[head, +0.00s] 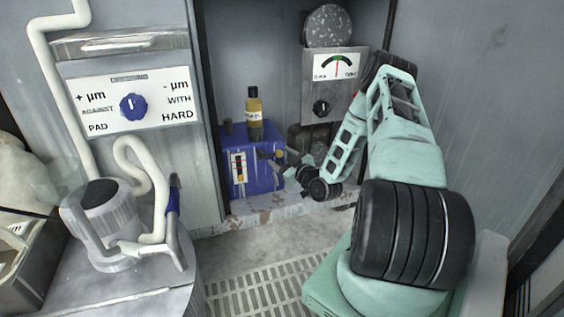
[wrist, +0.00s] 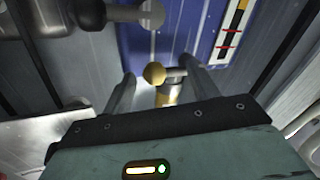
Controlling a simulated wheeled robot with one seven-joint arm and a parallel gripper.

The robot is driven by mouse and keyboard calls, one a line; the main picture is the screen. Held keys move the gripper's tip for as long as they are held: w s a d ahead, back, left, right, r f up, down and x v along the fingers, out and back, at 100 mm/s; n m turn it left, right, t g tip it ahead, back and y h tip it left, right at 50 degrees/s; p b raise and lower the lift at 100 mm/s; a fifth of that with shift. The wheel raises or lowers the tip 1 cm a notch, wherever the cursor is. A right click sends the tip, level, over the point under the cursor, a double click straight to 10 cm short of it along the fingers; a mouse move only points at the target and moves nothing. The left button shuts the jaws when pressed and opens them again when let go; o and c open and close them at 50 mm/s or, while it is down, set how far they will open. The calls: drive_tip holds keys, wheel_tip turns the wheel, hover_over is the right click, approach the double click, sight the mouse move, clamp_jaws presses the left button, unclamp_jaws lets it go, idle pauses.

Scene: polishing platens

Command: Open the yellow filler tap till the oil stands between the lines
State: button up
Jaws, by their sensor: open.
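The yellow filler tap (wrist: 154,73) shows in the wrist view as a round yellow knob beside a brass and grey fitting. My gripper (wrist: 158,68) is open, with one finger on each side of the tap; I see no clear contact. In the head view my gripper (head: 276,164) is at the right side of the blue oil tank (head: 262,182), and the tap is small there. The tank's sight gauge (head: 239,168) has red lines. In the wrist view the gauge (wrist: 235,32) shows yellow at its top picture edge, apart from both red lines, with dark between.
A bottle (head: 254,112) with yellow contents stands on the tank. A grey meter box (head: 334,88) hangs behind my arm. The dressing panel (head: 127,100) with a blue knob is at left, above a jug-like metal vessel (head: 105,225). A floor grate (head: 262,287) lies in front.

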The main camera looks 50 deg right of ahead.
clamp_jaws()
drive_tip(key=shift+r, duration=0.1)
drive_tip(key=shift+w+r, duration=0.1)
drive_tip(key=shift+w, duration=0.05)
